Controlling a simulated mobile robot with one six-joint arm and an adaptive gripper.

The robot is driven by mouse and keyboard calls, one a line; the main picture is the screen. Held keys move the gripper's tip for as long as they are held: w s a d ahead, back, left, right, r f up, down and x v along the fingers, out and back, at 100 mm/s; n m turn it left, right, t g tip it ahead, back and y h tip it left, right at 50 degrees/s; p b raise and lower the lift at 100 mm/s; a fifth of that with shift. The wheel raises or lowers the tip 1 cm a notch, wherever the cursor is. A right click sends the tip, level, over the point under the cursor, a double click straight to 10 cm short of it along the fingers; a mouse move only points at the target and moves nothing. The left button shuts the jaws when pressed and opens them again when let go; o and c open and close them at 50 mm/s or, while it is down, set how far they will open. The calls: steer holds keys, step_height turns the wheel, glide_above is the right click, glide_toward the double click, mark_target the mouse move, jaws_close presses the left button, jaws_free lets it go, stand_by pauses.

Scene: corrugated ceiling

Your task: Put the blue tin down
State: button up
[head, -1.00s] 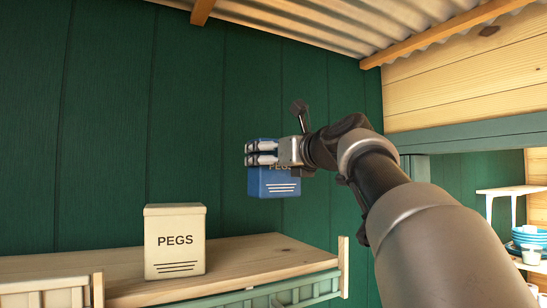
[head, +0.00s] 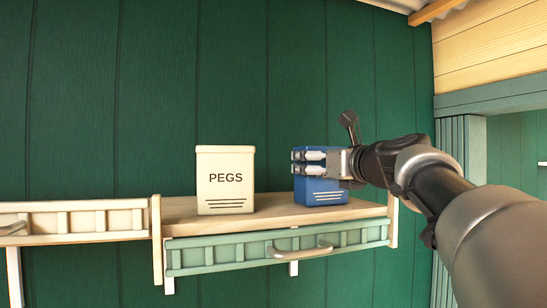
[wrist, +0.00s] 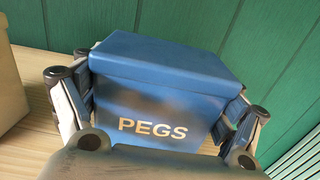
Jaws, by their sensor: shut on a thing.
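The blue tin (head: 320,193), marked PEGS in the wrist view (wrist: 190,105), is upright at the right part of the wooden shelf top (head: 275,213). My gripper (head: 309,162) is shut on it, with one finger on each side in the wrist view (wrist: 155,100). The tin's base appears at the level of the shelf top; I cannot tell for certain whether it touches.
A cream PEGS tin (head: 225,180) stands on the shelf to the left of the blue tin, with a gap between them. A green drawer front with a handle (head: 300,249) is below. The green wall (head: 290,90) is close behind.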

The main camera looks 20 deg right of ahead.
steer(key=shift+s+r, duration=0.15)
steer(key=shift+r, duration=0.15)
steer(key=o, duration=1.9)
steer(key=shift+f, duration=0.35)
